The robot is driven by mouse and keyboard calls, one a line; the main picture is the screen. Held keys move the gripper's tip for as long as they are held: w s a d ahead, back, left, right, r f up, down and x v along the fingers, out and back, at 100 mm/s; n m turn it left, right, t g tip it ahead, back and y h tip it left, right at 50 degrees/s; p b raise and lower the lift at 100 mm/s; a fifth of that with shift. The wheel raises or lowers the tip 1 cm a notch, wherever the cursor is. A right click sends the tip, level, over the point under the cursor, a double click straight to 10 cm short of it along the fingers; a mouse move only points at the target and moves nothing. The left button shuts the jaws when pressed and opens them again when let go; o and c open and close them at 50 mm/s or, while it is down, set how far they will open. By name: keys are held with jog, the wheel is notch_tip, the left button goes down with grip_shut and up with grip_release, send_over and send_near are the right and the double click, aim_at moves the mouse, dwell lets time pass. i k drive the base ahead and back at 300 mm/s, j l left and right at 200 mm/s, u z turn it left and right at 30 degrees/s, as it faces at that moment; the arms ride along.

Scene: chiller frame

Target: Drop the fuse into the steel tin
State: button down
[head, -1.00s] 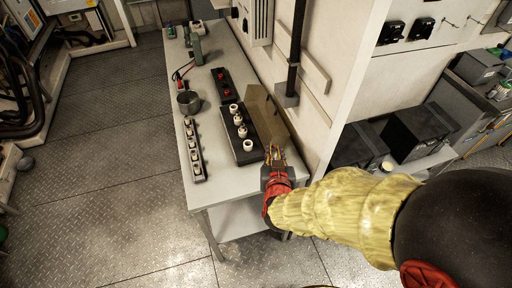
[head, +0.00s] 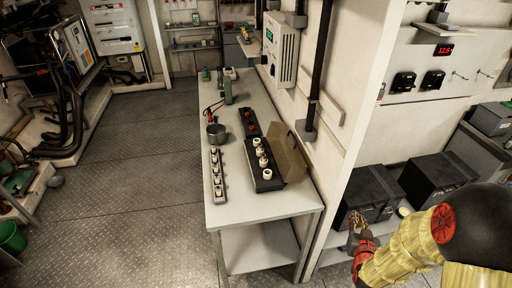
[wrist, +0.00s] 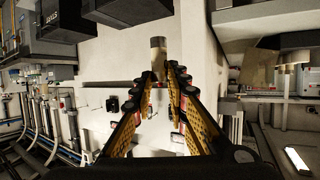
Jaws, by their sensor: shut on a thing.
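The steel tin (head: 216,133) stands upright and open-topped on the grey bench (head: 262,206), left of the fuse holders. My gripper (head: 357,218) is right of the bench's near end, in front of a black box and well away from the tin. In the wrist view my gripper (wrist: 159,84) is shut on the fuse (wrist: 158,58), a pale cylinder with a darker end, which sticks out past the fingertips. The tin's inside is too dark to read.
A strip of white-topped fuses (head: 215,175) lies on the bench near the tin. An open black fuse box (head: 264,180) with several white fuses stands to its right. A dark vertical pipe (head: 312,75) runs up the wall. Black boxes (head: 370,190) sit at the right.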

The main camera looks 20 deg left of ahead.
aim_at(213, 140)
jog(key=i+u, duration=0.1)
jog(key=u, duration=0.35)
jog(key=i+u, duration=0.15)
jog(key=u, duration=0.25)
jog(key=i+u, duration=0.1)
jog(key=u, duration=0.35)
jog(key=i+l, duration=0.1)
